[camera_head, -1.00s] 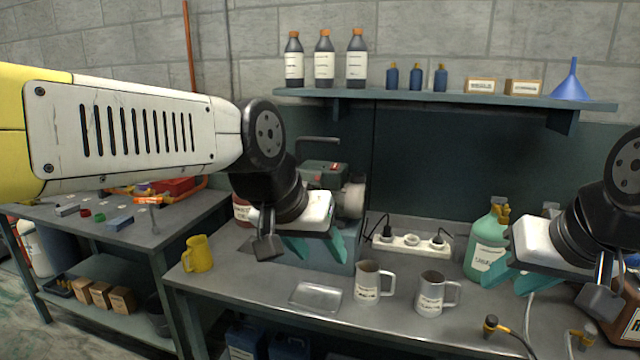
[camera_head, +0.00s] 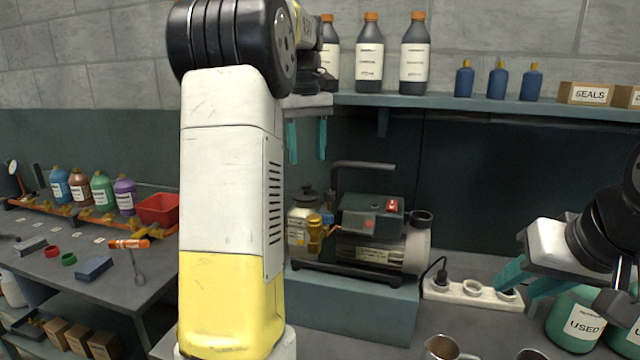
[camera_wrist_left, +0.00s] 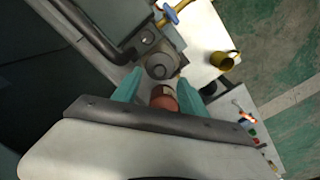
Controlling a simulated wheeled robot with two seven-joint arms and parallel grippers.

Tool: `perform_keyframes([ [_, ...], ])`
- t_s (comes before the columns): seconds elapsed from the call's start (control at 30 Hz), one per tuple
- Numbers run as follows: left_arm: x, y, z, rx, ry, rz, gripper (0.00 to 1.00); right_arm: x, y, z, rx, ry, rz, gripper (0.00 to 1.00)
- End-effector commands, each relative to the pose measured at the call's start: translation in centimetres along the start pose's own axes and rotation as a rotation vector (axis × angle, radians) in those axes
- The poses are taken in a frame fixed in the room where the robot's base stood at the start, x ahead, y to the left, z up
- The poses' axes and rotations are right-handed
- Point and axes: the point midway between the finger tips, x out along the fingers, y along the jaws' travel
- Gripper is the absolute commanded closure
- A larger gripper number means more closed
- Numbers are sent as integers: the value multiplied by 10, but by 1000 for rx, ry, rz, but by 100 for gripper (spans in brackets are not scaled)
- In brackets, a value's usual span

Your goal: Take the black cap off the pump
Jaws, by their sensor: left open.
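The pump (camera_head: 375,235) stands on a grey-blue block (camera_head: 355,308) on the bench. A black cap (camera_head: 307,195) sits upright on the pump's left end, above a jar-like part and beside a brass fitting. My left gripper (camera_head: 307,140) is open and empty, pointing down above this cap and apart from it. In the left wrist view, a dark round top (camera_wrist_left: 160,68), apparently the cap, lies just beyond my open left fingers (camera_wrist_left: 158,92). A reddish-brown round thing (camera_wrist_left: 163,97) shows between and below them. My right gripper (camera_head: 530,280) is open and empty at the right.
A shelf (camera_head: 470,106) with bottles and boxes runs behind the pump. A power strip (camera_head: 475,295) and green USED tanks (camera_head: 580,325) are at the right. A side table (camera_head: 75,265) stands at the left.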

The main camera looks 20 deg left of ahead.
Motion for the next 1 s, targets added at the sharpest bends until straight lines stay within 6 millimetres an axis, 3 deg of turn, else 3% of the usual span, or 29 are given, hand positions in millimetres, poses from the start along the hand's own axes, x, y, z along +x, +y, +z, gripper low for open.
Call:
perform_keyframes([
  [0.17,7,2,-5,-21,-5,-20,50,0,0,0,0,0,0,64],
  [0.7,75,-2,-6,-20,-5,-18,50,0,0,0,0,0,0,64],
  [0.97,78,-2,-6,-19,-2,-17,50,0,0,0,0,0,0,64],
  [1.0,78,-2,-6,-19,-2,-17,56,0,0,0,0,0,0,64],
])
